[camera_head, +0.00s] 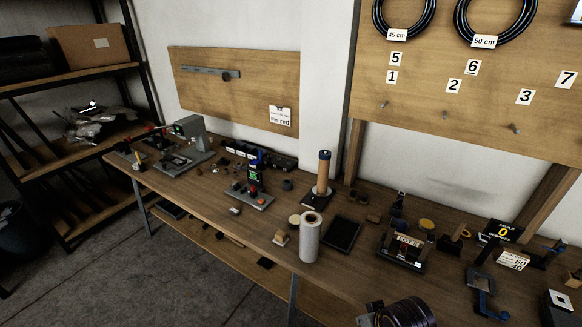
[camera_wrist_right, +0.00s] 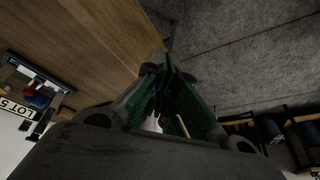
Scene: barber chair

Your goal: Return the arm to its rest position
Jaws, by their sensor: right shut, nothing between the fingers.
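My right gripper (camera_wrist_right: 166,72) shows in the right wrist view, with its dark fingers and green pads drawn together and nothing held between them. It points past the edge of a wooden surface (camera_wrist_right: 75,45), with grey floor (camera_wrist_right: 235,60) on the other side. I cannot tell its height above them. Neither arm shows in the head view, and my left gripper is in no view.
The head view shows a long wooden workbench (camera_head: 215,190) crowded with small devices, a pale roll (camera_head: 310,238) and a dark ribbed coil (camera_head: 405,312). Black coils (camera_head: 497,22) hang on a board. A shelf rack (camera_head: 70,75) stands left. Floor (camera_head: 95,265) in front is clear.

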